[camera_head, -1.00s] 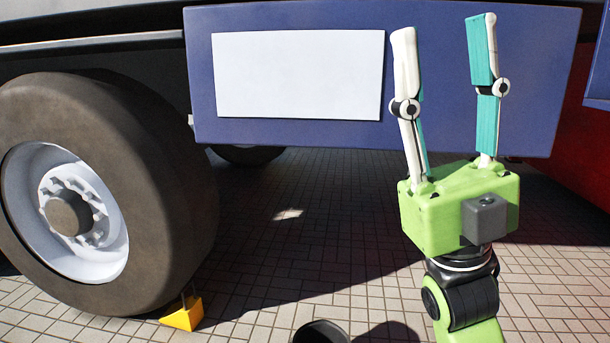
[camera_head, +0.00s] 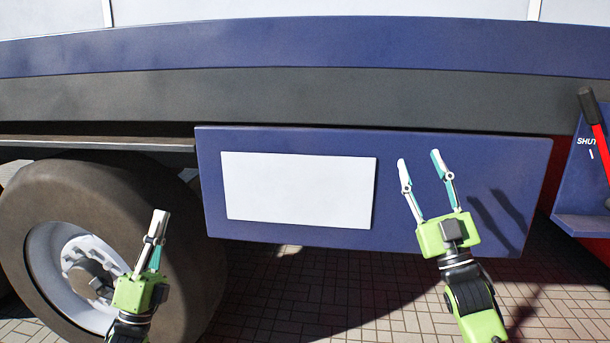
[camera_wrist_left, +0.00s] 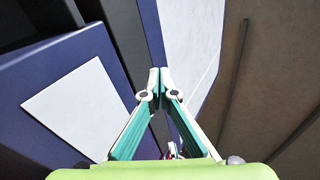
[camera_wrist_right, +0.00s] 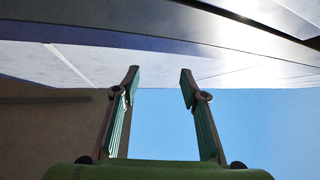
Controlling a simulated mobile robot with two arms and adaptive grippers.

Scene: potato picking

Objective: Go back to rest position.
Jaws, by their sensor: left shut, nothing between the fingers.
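My left gripper (camera_head: 160,217) is in the lower left of the head view, in front of the truck wheel. Its fingers are together and empty; they also meet at the tips in the left wrist view (camera_wrist_left: 159,77). My right gripper (camera_head: 418,158) is right of centre in the head view, pointing up in front of the blue panel. Its fingers are apart with nothing between them, as the right wrist view (camera_wrist_right: 160,80) also shows.
A truck fills the background, with a large wheel (camera_head: 35,210) at left. Its blue side panel (camera_head: 480,175) carries a blank white plate (camera_head: 298,190). At the right edge is a red lever with a black handle (camera_head: 589,105) beside partly visible "SHUT" lettering. Brick paving (camera_head: 300,290) lies below.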

